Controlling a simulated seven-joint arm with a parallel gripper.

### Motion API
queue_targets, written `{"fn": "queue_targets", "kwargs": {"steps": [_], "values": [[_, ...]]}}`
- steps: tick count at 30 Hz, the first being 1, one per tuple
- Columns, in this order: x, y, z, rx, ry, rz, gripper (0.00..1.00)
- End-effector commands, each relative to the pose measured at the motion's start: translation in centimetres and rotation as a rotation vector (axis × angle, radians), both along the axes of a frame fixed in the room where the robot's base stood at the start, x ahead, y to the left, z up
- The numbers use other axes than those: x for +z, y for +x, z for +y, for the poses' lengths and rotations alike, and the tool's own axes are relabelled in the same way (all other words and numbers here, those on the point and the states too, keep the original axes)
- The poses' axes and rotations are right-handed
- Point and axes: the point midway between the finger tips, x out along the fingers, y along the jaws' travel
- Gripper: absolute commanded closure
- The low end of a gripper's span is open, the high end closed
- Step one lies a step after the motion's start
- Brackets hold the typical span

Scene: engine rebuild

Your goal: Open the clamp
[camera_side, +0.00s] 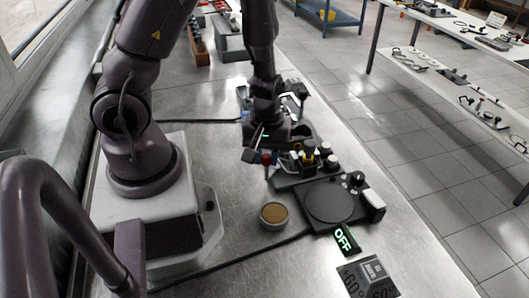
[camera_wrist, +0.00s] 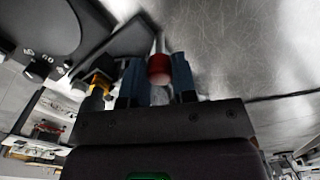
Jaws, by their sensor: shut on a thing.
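A red-tipped handle (camera_side: 266,159), which looks like the clamp's handle, stands beneath my gripper in the side view. In the wrist view the red tip (camera_wrist: 159,68) sits between the two blue fingers of my gripper (camera_wrist: 157,76), which is shut on it. A thin light stem runs from the red tip toward the metal table. The clamp's body is not clear in either view, so I cannot tell how far its jaw is open.
A black device with a round plate (camera_side: 330,201) stands right of my gripper, with a yellow-and-black part (camera_side: 309,151) close by. A round tin with brown contents (camera_side: 273,214), a green OFF display (camera_side: 344,239) and a 60° block (camera_side: 369,279) are nearer the camera. A cable crosses the table.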

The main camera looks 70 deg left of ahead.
Motion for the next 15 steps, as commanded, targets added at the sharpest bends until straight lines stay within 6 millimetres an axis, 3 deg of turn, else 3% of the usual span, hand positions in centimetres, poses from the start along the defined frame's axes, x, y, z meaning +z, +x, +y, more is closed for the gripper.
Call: {"fn": "queue_targets", "kwargs": {"steps": [15], "values": [[0.02,0.19,-0.12,0.046,0.000,-0.002,0.98]]}}
